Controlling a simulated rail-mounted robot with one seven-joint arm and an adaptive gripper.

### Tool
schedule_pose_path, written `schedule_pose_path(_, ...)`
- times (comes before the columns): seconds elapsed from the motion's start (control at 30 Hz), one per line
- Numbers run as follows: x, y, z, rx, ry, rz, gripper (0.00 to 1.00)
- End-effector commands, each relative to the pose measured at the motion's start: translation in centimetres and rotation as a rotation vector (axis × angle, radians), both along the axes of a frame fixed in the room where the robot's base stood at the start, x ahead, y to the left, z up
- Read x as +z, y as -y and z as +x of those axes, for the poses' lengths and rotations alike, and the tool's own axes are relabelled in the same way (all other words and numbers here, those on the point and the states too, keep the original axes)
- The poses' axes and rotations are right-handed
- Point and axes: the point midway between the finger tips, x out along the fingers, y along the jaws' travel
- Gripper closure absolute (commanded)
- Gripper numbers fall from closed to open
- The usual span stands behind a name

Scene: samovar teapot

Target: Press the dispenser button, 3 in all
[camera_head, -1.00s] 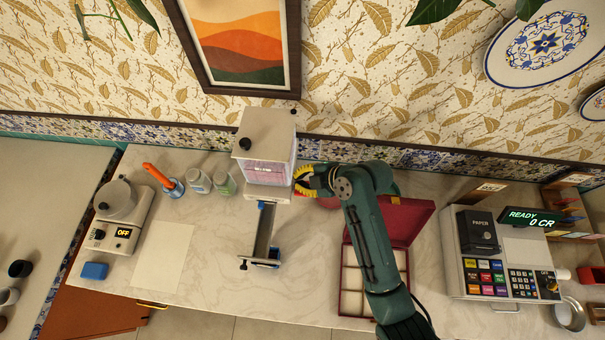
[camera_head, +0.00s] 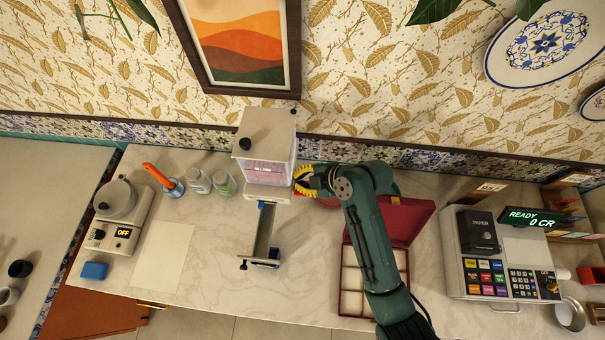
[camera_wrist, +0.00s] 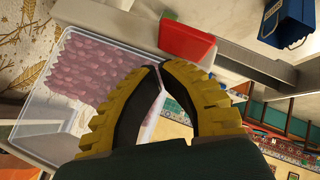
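The dispenser (camera_head: 267,150) stands against the back wall in the head view, a pale box with a clear, pink-filled hopper. The hopper (camera_wrist: 85,65) also shows in the wrist view, with pink pieces inside. A red block (camera_wrist: 187,42) sits just beyond my fingertips in the wrist view; it looks like the dispenser's button, but I cannot be sure. My gripper (camera_head: 298,181) is at the dispenser's lower right side. In the wrist view, the yellow-ribbed fingers of my gripper (camera_wrist: 161,68) meet at the tips with nothing held. Whether they touch the red block is unclear.
A grey channel (camera_head: 262,235) runs forward below the dispenser, with a blue container (camera_wrist: 287,22) near its end. A red compartment case (camera_head: 400,220) lies open under my arm. Jars (camera_head: 198,181) stand left. A cash register (camera_head: 500,250) stands right.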

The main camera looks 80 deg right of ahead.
Motion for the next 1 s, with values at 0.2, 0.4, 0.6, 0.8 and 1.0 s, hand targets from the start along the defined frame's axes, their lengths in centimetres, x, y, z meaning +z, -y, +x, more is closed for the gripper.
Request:
schedule_pose_path(0.2,-0.9,0.0,0.0,0.000,0.000,0.000,1.00)
schedule_pose_path(0.4,-0.8,0.0,0.0,0.000,0.000,0.000,1.00)
schedule_pose_path(0.6,-0.9,0.0,0.0,0.000,0.000,0.000,1.00)
schedule_pose_path(0.8,-1.2,0.0,0.0,0.000,0.000,0.000,1.00)
schedule_pose_path(1.0,-1.4,0.0,0.0,0.000,0.000,0.000,1.00)
